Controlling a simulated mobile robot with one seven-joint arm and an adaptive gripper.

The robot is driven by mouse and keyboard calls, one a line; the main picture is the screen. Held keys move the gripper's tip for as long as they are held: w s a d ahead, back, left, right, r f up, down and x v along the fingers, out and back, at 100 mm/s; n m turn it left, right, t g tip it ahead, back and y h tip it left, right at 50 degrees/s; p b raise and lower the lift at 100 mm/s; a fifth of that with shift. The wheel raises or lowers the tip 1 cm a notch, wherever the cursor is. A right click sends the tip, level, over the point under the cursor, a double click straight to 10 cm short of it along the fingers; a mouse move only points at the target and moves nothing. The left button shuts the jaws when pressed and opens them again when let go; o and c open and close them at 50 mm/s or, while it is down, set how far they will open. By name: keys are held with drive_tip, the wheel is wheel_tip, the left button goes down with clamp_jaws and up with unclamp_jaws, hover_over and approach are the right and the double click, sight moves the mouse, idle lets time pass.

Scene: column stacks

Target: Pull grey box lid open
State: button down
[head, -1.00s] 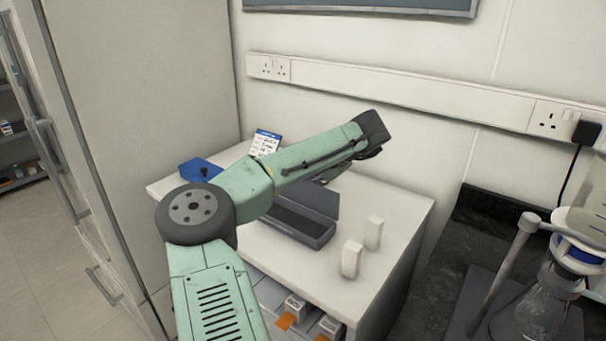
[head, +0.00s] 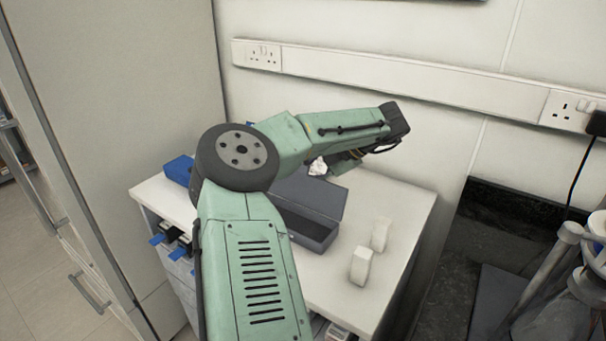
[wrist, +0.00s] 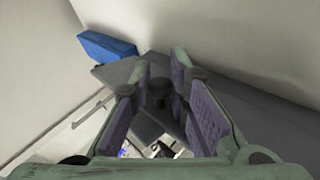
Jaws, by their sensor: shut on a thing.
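The grey box stands on the white cabinet top, and its front wall (head: 312,232) shows below my arm. Its dark inside is partly visible. The grey lid (head: 325,198) stands raised at the back of the box, its left part hidden by my arm. In the wrist view the lid (wrist: 240,88) spreads behind my fingers. My gripper (wrist: 160,70) has its padded fingers on either side of a dark knob (wrist: 159,92) at the lid and is shut on it. In the head view my arm mostly hides the gripper.
A blue box (head: 178,169) is at the left of the cabinet top (head: 150,190); it also shows in the wrist view (wrist: 107,46). Two white blocks (head: 360,266) (head: 380,235) stand right of the grey box. The wall (head: 430,130) is close behind.

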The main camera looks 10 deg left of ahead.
drive_tip(key=c, duration=1.5)
unclamp_jaws()
drive_tip(key=shift+c, duration=0.2)
drive_tip(key=v, duration=0.7)
drive_tip(key=shift+r, duration=0.15)
drive_tip(key=shift+d, duration=0.15)
